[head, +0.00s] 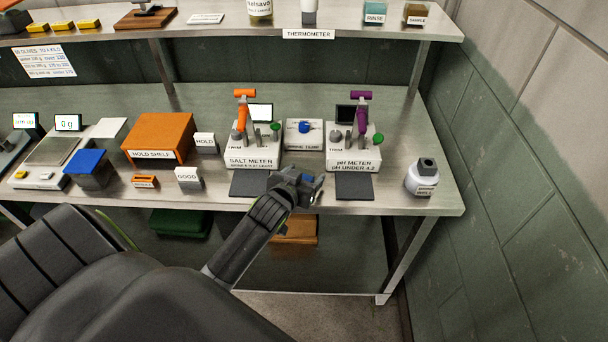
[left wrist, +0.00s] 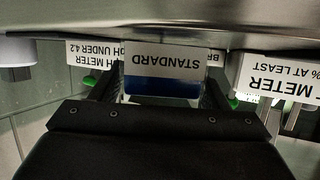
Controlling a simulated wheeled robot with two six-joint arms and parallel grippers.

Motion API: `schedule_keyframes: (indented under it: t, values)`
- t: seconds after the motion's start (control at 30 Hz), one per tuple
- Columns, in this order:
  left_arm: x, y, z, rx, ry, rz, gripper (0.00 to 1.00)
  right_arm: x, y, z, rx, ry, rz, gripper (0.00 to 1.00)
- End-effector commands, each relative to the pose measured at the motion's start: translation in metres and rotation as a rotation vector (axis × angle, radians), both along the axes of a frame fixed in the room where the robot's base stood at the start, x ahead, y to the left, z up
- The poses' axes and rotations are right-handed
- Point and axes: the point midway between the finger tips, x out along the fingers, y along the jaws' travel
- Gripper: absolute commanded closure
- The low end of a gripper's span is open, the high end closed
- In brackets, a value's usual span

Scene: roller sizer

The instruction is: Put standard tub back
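The standard tub (left wrist: 163,72) is in the middle of the left wrist view, with a white STANDARD label that reads upside down there and blue beside the label. My left gripper (left wrist: 160,95) has a finger on each side of it and appears shut on it. In the head view my left gripper (head: 308,186) is at the bench's front edge, between the salt meter (head: 252,160) and the pH meter (head: 352,160). My right gripper is not in view.
The rinse tub (head: 375,12) and sample tub (head: 416,14) stand on the upper shelf (head: 340,22), right of the thermometer label (head: 308,34). A brine pump (head: 304,134) sits between the meters. A white bottle (head: 424,180) stands at the bench's right end, near the wall.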

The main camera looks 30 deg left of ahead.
Motion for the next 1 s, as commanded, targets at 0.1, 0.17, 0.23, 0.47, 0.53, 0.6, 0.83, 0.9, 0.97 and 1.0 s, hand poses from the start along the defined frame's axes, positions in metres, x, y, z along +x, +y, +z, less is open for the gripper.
schedule_keyframes:
  t: [0.1, 0.17, 0.23, 0.47, 0.53, 0.6, 0.83, 0.9, 0.97, 1.0]
  values:
    - [0.000, 0.000, 0.000, 0.000, 0.000, 0.000, 0.24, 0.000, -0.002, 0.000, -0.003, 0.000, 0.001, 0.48]
    - [0.000, 0.000, 0.000, 0.000, 0.000, 0.000, 0.24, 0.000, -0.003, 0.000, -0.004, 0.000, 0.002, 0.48]
    - [0.000, 0.000, 0.000, 0.000, 0.000, 0.000, 0.24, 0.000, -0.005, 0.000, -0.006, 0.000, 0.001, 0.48]
    - [-0.006, -0.001, 0.004, 0.000, 0.001, 0.000, 0.24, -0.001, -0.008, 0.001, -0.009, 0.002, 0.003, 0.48]
    - [-0.013, -0.002, 0.007, 0.000, 0.000, 0.000, 0.24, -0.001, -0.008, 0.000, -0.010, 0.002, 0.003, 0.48]
    - [-0.023, -0.003, 0.010, 0.000, 0.001, 0.001, 0.24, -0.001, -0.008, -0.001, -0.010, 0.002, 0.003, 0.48]
    - [-0.063, -0.010, 0.025, -0.002, 0.001, 0.001, 0.24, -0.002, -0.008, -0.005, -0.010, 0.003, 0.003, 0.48]
    - [-0.075, -0.012, 0.029, -0.003, 0.001, 0.001, 0.24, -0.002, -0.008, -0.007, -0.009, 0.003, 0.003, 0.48]
    - [-0.084, -0.013, 0.033, -0.001, 0.000, 0.000, 0.24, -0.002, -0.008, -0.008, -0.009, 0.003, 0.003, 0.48]
    - [-0.089, -0.014, 0.035, -0.001, 0.000, 0.001, 0.24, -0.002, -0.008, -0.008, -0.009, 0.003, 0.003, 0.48]
